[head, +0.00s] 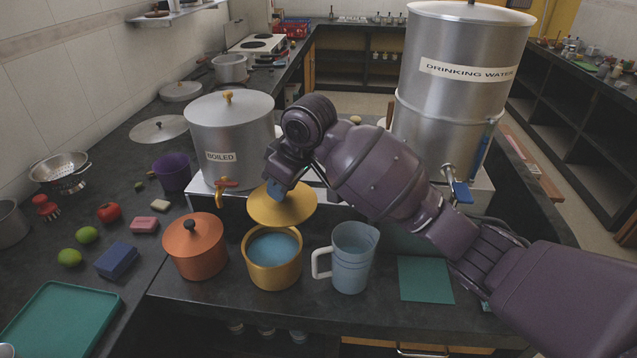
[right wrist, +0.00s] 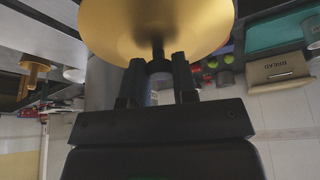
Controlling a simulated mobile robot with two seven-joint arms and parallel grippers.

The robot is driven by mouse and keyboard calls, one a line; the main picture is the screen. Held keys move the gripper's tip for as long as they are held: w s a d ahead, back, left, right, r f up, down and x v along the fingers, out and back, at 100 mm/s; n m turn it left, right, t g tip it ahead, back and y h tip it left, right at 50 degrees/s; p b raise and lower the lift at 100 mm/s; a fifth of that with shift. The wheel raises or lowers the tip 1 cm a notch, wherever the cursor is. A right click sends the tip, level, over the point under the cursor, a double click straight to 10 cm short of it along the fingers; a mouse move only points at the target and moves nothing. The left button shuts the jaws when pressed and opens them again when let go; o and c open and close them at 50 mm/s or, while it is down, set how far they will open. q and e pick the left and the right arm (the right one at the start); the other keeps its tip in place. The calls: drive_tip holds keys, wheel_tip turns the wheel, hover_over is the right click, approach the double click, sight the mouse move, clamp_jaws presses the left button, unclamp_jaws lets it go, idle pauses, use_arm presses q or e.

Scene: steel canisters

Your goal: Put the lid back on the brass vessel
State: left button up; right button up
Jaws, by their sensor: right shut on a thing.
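The brass vessel (head: 273,280) stands uncovered on the dark counter, with blue liquid showing inside. My right gripper (head: 276,188) is shut on the knob of the brass lid (head: 295,207) and holds it above the vessel's back part, apart from the rim. The vessel's opening shows below the lid's front edge. In the right wrist view, the brass lid (right wrist: 155,25) fills the top, with its dark knob between the fingers of the right gripper (right wrist: 157,68). The fingers partly hide the knob in the head view. My left gripper is not in view.
A copper pot (head: 196,250) with its lid on stands close left of the vessel. A blue jug (head: 353,262) stands close right. The BOILED canister (head: 232,135) and DRINKING WATER canister (head: 455,90) rise behind. A teal mat (head: 425,279) lies farther right.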

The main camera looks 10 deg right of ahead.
sight(272, 200)
drive_tip(key=f+n, duration=0.1)
drive_tip(key=a+f+n+g, duration=0.1)
drive_tip(key=f+n, duration=0.1)
drive_tip(key=a+f+n, duration=0.1)
drive_tip(key=shift+w+a+f+g+y, duration=0.1)
drive_tip(key=shift+w+f+g+y, duration=0.1)
drive_tip(key=shift+f+g+y, duration=0.15)
drive_tip(key=shift+a+n, duration=0.15)
drive_tip(key=shift+n, duration=0.55)
drive_tip(key=shift+a+n+g+y, duration=0.25)
drive_tip(key=shift+a+n+g, duration=0.1)
drive_tip(key=shift+n, duration=0.45)
wheel_tip(272, 200, down, 6)
drive_tip(key=b, duration=0.3)
drive_tip(key=shift+f+b, duration=0.25)
drive_tip(key=shift+b, duration=0.05)
drive_tip(key=shift+r+p, duration=0.1)
drive_tip(key=shift+p, duration=0.4)
